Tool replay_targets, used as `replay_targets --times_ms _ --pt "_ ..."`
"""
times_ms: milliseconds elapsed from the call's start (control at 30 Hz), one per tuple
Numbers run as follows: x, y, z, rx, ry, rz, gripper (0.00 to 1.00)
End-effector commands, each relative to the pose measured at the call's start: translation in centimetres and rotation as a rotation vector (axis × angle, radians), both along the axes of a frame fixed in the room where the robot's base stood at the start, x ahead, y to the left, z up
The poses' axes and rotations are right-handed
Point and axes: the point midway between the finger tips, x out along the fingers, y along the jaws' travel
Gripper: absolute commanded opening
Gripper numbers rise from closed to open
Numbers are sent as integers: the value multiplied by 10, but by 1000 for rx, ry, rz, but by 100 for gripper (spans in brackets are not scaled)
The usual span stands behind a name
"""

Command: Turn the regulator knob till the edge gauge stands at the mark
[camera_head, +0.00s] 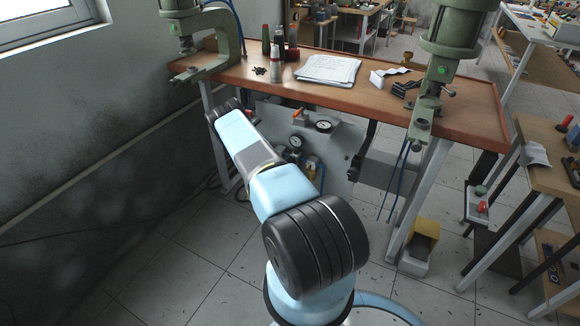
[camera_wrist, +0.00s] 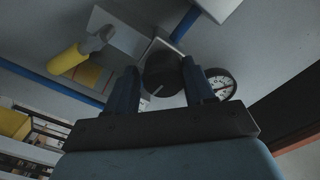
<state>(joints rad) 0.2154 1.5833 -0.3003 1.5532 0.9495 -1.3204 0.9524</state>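The regulator knob (camera_wrist: 162,72) is dark and round, with a pale line on it. In the wrist view it sits between the two fingers of my gripper (camera_wrist: 160,80), which straddle it closely; whether they press on it I cannot tell. A round white gauge (camera_wrist: 222,86) shows just right of the right finger, its reading too small to make out. My arm hides the gripper and knob there.
A yellow-handled lever (camera_wrist: 68,60) is left of the knob in the wrist view. The bench (camera_head: 230,76) carries two green presses (camera_head: 222,32) (camera_head: 450,35), papers (camera_head: 328,68) and bottles. Blue hoses hang at the right.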

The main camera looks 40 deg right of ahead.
Motion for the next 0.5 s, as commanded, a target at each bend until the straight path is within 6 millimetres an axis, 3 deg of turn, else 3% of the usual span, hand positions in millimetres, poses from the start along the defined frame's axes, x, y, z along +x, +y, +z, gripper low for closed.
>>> replay_targets --times_ms 200,500 --pt "0 0 0 -1 0 1 69" --pt "1 4 0 0 -1 4 69"
